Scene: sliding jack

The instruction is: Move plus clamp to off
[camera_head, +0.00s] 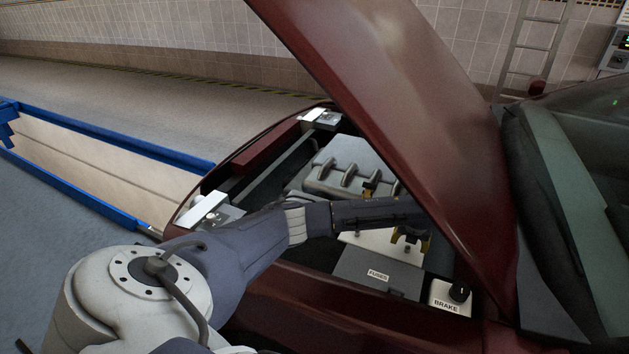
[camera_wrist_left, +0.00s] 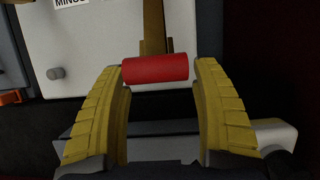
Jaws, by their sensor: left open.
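A red cylindrical handle (camera_wrist_left: 155,69) lies crosswise on a brass-coloured bar (camera_wrist_left: 152,28) in the left wrist view; it looks like the plus clamp, though no plus label shows. My left gripper (camera_wrist_left: 160,72) is open, with its yellow fingers on either side of the handle. The handle's ends are very near the fingertips; I cannot tell whether they touch. In the head view my left gripper (camera_head: 411,237) reaches into the engine bay above the white panel (camera_head: 372,241), and the handle is hidden there. My right gripper is not in view.
The raised dark red hood (camera_head: 400,100) slants close over my left arm. A grey fuses box (camera_head: 378,272) and a brake knob (camera_head: 460,291) sit at the bay's front. A grey engine cover (camera_head: 345,170) lies behind. A minus label (camera_wrist_left: 71,3) shows at upper left.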

